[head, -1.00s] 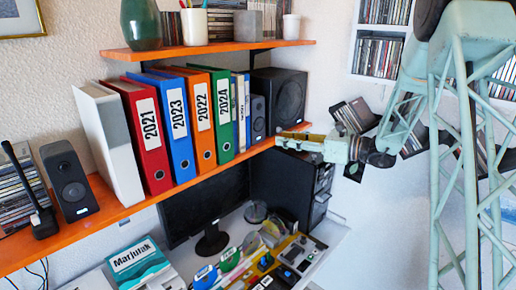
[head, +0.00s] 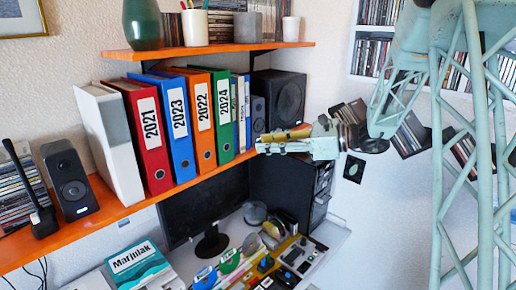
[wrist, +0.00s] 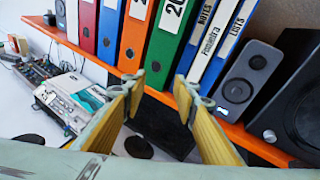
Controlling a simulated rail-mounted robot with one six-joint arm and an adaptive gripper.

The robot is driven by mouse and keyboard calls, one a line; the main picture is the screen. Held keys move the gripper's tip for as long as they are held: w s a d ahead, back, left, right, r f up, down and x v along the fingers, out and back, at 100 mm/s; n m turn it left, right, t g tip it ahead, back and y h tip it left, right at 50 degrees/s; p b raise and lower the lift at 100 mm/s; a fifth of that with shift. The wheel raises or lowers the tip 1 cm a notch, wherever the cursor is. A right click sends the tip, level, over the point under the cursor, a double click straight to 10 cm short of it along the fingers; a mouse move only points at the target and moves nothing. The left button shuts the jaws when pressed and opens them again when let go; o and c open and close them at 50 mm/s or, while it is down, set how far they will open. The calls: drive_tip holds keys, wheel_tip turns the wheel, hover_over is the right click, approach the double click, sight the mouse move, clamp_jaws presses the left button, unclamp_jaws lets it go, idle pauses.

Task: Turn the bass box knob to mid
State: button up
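The bass box (head: 279,97) is the large black speaker at the right end of the orange shelf. In the wrist view its front (wrist: 300,95) is cut by the right edge. A small round grey spot, perhaps the knob (wrist: 269,136), shows low on its front; its setting cannot be told. My gripper (head: 262,143) is in front of the shelf edge, just below and before the bass box, hiding its lower front. In the wrist view my gripper (wrist: 160,88) is open and empty, with its fingertips before the binders, left of the bass box and apart from it.
A small speaker (wrist: 245,75) stands between the white-blue binders and the bass box. Several binders (head: 201,115) fill the shelf (head: 130,205) to the left. Below are a monitor (head: 205,200) and a cluttered desk. CD racks are on the right wall.

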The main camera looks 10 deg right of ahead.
drive_tip(key=shift+n+g, duration=0.5)
drive_tip(key=shift+n, duration=0.3)
drive_tip(key=shift+s+a+r, duration=0.2)
drive_tip(key=shift+s+a, duration=0.55)
drive_tip(key=shift+s, duration=0.05)
drive_tip(key=shift+s+a+r, duration=0.15)
drive_tip(key=shift+s+a, duration=0.55)
drive_tip(key=shift+s, duration=0.1)
